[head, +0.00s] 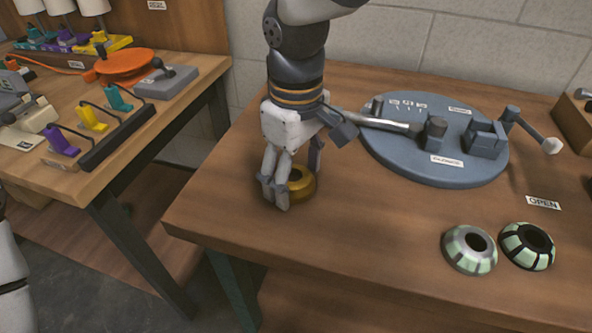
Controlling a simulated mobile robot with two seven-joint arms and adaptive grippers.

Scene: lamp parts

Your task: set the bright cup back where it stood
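A shiny brass cup (305,188) with a dark round opening stands at the left part of the near table. My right gripper (296,185) points down over it, with fingers on both sides of the cup. The fingers look closed against it and hide its left side; the cup appears to rest on the table. A silver cup with pale green panels (458,258) and a black cup with pale green panels (513,259) stand side by side at the right front. My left gripper is out of view; only a piece of my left arm shows at the left edge.
A round blue-grey fixture (400,161) with a lever and blocks stands behind, right of my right gripper. An "OPEN" label (543,202) lies near the cups. The middle front of the wooden table (360,240) is clear. A second table (70,180) at left holds several coloured parts.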

